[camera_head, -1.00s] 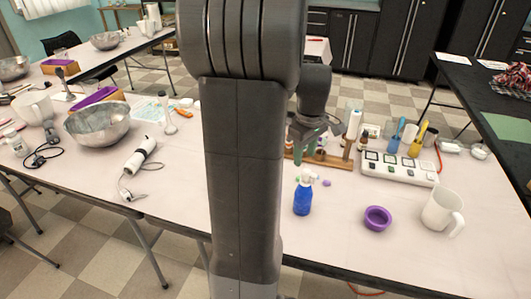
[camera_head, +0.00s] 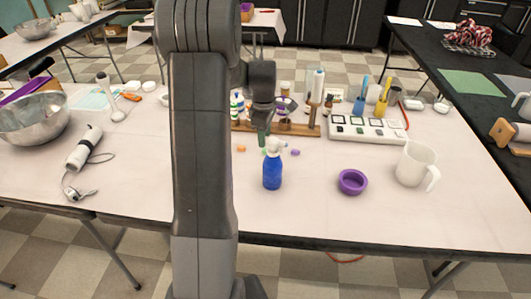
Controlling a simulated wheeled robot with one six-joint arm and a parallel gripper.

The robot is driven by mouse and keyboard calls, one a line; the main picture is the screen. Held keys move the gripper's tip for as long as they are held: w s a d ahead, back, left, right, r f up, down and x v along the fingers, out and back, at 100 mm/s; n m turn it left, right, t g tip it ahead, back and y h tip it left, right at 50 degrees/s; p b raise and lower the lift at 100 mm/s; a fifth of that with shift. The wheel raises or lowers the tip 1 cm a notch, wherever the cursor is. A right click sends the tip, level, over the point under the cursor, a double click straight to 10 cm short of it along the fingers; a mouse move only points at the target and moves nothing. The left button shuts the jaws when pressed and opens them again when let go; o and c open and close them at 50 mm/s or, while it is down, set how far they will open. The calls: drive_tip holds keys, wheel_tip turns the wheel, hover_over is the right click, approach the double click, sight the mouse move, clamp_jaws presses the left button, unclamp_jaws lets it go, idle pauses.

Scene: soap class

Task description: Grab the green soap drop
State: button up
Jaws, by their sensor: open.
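A small green patch, which looks like the green soap drop (camera_head: 263,152), shows on the table just left of the blue bottle's white top. It is mostly hidden behind the bottle and is hard to make out. My gripper (camera_head: 264,124) is open and hangs above and behind the bottle, over the front of the wooden rack. The picture is too small to tell its exact height. A small orange drop (camera_head: 241,148) lies to the left and a small purple drop (camera_head: 295,152) to the right.
A blue bottle with a white top (camera_head: 272,171) stands in front of the drops. A purple bowl (camera_head: 352,182) and white pitcher (camera_head: 415,165) are to the right. The wooden rack (camera_head: 300,130) with bottles and a white power panel (camera_head: 367,129) lie behind. The front table area is clear.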

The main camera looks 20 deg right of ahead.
sight(265, 149)
drive_tip(key=shift+w+d+f, duration=0.1)
drive_tip(key=shift+f, duration=1.25)
drive_tip(key=shift+w+f, duration=0.1)
drive_tip(key=shift+f, duration=1.25)
clamp_jaws()
